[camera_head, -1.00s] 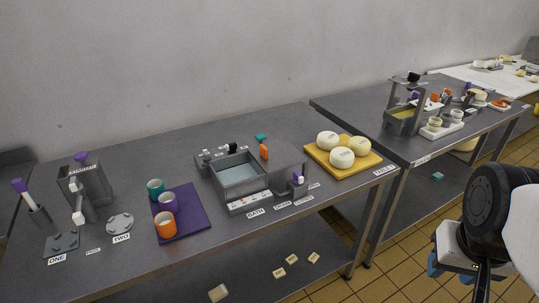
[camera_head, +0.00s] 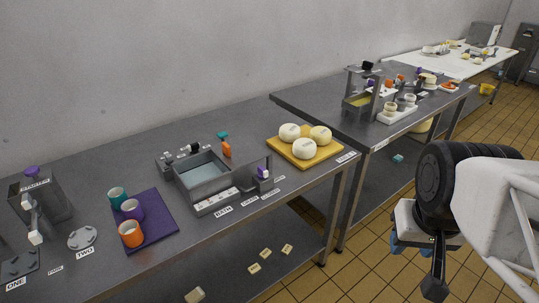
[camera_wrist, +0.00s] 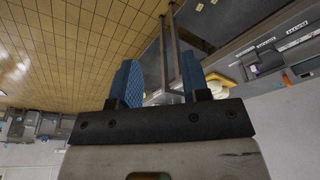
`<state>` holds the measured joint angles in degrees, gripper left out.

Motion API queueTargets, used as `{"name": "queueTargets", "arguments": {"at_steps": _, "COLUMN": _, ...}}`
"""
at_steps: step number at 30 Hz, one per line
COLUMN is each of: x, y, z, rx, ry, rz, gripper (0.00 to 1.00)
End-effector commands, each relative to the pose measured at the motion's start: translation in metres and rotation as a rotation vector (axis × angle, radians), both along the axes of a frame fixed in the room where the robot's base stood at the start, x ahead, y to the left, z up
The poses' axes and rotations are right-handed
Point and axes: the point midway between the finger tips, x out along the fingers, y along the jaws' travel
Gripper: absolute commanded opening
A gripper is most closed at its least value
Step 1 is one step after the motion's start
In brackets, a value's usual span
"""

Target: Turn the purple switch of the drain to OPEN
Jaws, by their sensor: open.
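The purple switch (camera_head: 263,172) sits on a small grey block at the right front corner of the grey bath (camera_head: 226,186). Small white labels lie on the table around it; one by its front is probably the drain label (camera_head: 251,202), but the print is too small to read surely. In the wrist view the purple switch (camera_wrist: 253,69) shows at the right, seen from an odd angle. My gripper (camera_head: 408,245) hangs over the floor right of the table, well apart from the switch. In the wrist view its blue fingers (camera_wrist: 158,84) stand apart with nothing between them.
A yellow board (camera_head: 280,148) with white round cheeses lies right of the bath. A purple mat (camera_head: 160,227) with several cups lies left of it. A second table (camera_head: 300,96) with vats stands behind. The tiled floor (camera_head: 370,280) around my gripper is clear.

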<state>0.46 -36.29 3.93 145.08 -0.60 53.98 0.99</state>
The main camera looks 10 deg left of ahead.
Motion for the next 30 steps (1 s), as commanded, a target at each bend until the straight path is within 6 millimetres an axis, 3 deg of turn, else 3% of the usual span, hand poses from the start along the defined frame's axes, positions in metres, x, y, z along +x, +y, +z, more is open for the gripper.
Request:
{"name": "queueTargets", "arguments": {"at_steps": 19, "x": 0.006, "y": 0.002, "z": 0.002, "rx": -0.001, "ry": 0.003, "rz": 0.010, "gripper": 0.43}}
{"name": "queueTargets", "arguments": {"at_steps": 25, "x": 0.027, "y": 0.009, "z": 0.007, "rx": -0.004, "ry": 0.015, "rz": 0.049, "gripper": 0.43}}
{"name": "queueTargets", "arguments": {"at_steps": 30, "x": 0.059, "y": 0.021, "z": 0.013, "rx": -0.010, "ry": 0.033, "rz": 0.105, "gripper": 0.43}}
